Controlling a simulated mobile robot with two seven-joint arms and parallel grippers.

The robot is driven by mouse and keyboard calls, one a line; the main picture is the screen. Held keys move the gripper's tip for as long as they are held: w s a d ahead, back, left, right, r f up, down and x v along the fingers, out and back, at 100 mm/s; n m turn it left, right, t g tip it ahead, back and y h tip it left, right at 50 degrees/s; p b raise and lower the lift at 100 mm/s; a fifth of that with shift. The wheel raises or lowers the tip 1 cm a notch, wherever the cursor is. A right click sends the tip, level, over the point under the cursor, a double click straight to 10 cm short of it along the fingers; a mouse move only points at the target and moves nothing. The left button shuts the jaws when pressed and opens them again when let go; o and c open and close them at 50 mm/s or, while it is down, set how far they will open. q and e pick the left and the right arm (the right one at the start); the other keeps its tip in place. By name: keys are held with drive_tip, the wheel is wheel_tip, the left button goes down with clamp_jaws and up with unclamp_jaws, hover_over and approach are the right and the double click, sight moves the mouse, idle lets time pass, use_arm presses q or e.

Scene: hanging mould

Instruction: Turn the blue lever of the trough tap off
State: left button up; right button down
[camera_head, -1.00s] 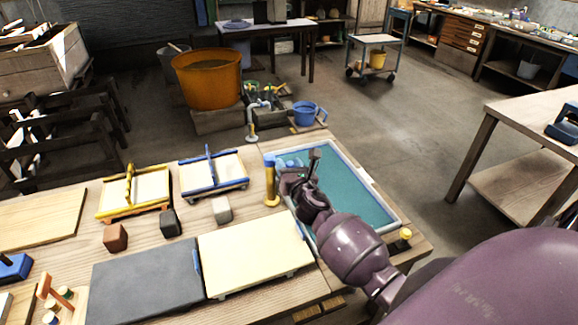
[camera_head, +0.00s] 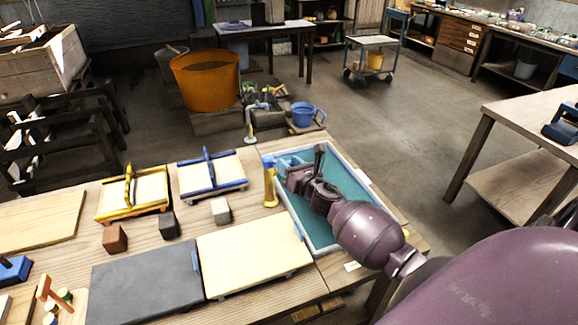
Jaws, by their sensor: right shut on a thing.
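The trough (camera_head: 385,208) is a pale-rimmed basin of teal water at the right end of the bench. The tap stands at its left rim: a yellow post (camera_head: 270,188) with a blue head, and the blue lever (camera_head: 288,161) reaching right over the water. My right gripper (camera_head: 290,174) is at the lever, shut on it. The fingers and wrist hide part of the lever, so its exact angle is hard to read. My right arm crosses the trough's right side. My left gripper is not in view.
A cream board (camera_head: 250,255) and a dark grey slab (camera_head: 147,281) lie left of the trough. Blue-framed (camera_head: 228,169) and yellow-framed (camera_head: 150,190) moulds stand behind small blocks. An orange tub (camera_head: 207,82) and blue bucket (camera_head: 303,114) stand beyond the bench.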

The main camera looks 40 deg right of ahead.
drive_tip(key=shift+w+d+r, duration=0.15)
drive_tip(key=shift+d+r, duration=0.15)
drive_tip(key=shift+r, duration=0.05)
drive_tip(key=c, duration=0.9)
unclamp_jaws()
drive_tip(key=shift+o, duration=0.6)
drive_tip(key=shift+w+f, duration=0.1)
drive_tip(key=shift+f, duration=0.15)
drive_tip(key=shift+a, duration=0.1)
drive_tip(key=s, duration=1)
drive_tip(key=shift+s+a, duration=0.15)
drive_tip(key=shift+s, duration=0.25)
